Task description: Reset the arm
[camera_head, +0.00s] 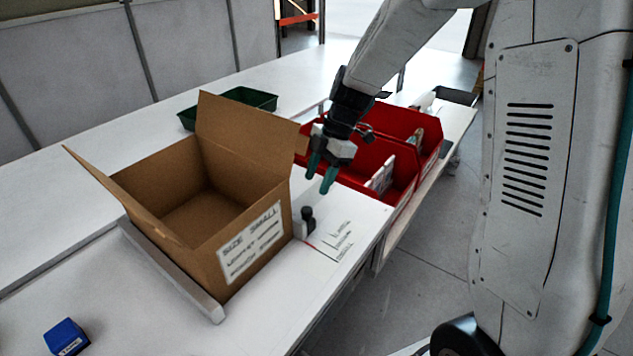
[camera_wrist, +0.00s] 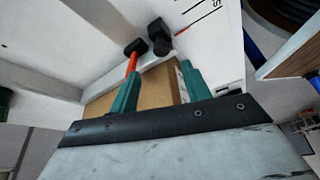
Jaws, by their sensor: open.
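My gripper (camera_head: 321,174) is open, with its two green fingers pointing down beside the cardboard box. In the head view it hangs between the open cardboard box (camera_head: 245,230) and the red bins (camera_head: 375,150), above the white table. In the wrist view the two green fingers (camera_wrist: 158,92) are apart, with nothing visible gripped between them. A brown cardboard surface (camera_wrist: 158,96) shows behind the fingers there. My arm reaches down from the upper right of the head view.
A small black-topped object (camera_head: 307,217) stands by a printed sheet (camera_head: 333,240) on the table. A blue box (camera_head: 66,338) lies at the front left. A green tray (camera_head: 250,97) is behind the cardboard box. The red bins hold several items. The left rear table is clear.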

